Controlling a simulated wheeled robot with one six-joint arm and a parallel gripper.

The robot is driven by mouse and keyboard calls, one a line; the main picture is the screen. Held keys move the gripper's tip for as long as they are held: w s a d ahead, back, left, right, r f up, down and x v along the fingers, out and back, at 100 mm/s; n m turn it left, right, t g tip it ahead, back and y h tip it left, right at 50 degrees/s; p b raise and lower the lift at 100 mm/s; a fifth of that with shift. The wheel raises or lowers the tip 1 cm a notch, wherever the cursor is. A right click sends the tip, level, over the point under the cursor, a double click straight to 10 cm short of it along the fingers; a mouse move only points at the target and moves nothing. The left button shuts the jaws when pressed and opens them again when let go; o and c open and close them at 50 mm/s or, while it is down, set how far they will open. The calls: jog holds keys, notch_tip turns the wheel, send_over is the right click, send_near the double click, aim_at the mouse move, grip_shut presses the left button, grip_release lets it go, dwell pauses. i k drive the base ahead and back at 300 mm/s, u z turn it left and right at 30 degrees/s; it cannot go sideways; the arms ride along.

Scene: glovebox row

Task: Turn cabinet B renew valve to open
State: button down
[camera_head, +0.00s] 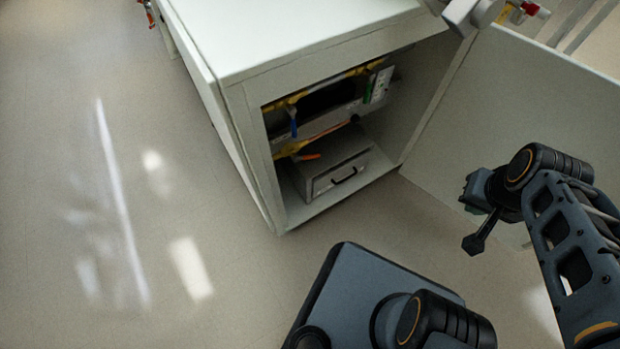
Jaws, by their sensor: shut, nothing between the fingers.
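An open white cabinet (255,95) stands at the upper middle, seen from above at a tilt. Inside are yellow pipes and several small coloured handles: a blue one (293,127), a green one (368,90) and an orange one (306,157). I cannot read any label, so I cannot tell whether this is cabinet B or which handle is the renew valve. The upper rear of the interior is dark and partly hidden. My gripper (474,243) is at the right, in front of the open door and apart from the handles. It is shut and empty.
The cabinet's open door (520,110) spreads to the right, behind my arm. A grey drawer box (345,170) with a black handle sits on the cabinet floor. Red and yellow fittings (528,10) show at the top right. The floor (110,200) at the left is clear.

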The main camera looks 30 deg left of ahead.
aim_at(296, 159)
jog(key=k, duration=0.85)
jog(key=u, duration=2.1)
